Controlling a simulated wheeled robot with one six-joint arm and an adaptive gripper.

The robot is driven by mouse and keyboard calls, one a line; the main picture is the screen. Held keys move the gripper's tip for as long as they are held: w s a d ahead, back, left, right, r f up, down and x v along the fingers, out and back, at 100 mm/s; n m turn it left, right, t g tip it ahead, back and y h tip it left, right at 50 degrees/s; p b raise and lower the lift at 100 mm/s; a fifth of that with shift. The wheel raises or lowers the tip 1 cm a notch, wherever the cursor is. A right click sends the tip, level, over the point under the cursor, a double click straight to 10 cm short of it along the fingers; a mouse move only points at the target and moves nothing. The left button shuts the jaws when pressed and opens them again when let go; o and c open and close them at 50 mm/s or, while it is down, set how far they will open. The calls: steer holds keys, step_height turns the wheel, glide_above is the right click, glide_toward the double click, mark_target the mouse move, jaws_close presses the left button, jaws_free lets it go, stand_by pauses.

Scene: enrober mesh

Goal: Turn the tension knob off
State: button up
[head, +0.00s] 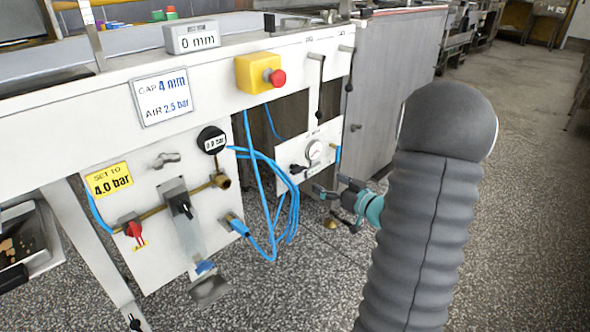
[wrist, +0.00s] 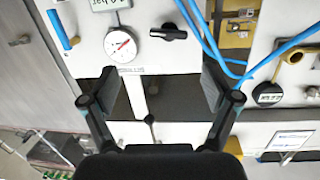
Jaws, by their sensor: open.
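A small white panel (head: 325,138) carries a round dial gauge (head: 315,151) with a red needle and a black knob (head: 297,169) beside it. I cannot read a label that names the tension knob. In the wrist view the black knob (wrist: 174,33) lies crosswise beside the gauge (wrist: 120,44), at the top middle. My gripper (head: 330,187) is open and empty, near the lower edge of this panel. In the wrist view my gripper (wrist: 158,76) has its fingers spread below the knob, apart from it.
Blue hoses (head: 289,205) hang left of the panel. A larger white panel (head: 163,205) carries a red valve handle (head: 133,229), a black switch (head: 181,206) and a black gauge (head: 212,139). A yellow box with a red button (head: 277,77) sits above. Speckled floor at right is open.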

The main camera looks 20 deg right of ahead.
mark_target(301, 172)
steer(key=shift+t+y, duration=0.4)
steer(key=shift+y, duration=0.5)
steer(key=x, duration=0.4)
steer(key=f+x, duration=0.1)
steer(key=x, duration=0.6)
steer(key=shift+w+a+f+p, duration=0.2)
steer(key=shift+w+f+p, duration=0.05)
steer(key=shift+w+p, duration=0.1)
steer(key=shift+c, duration=0.2)
steer(key=c, duration=1.1)
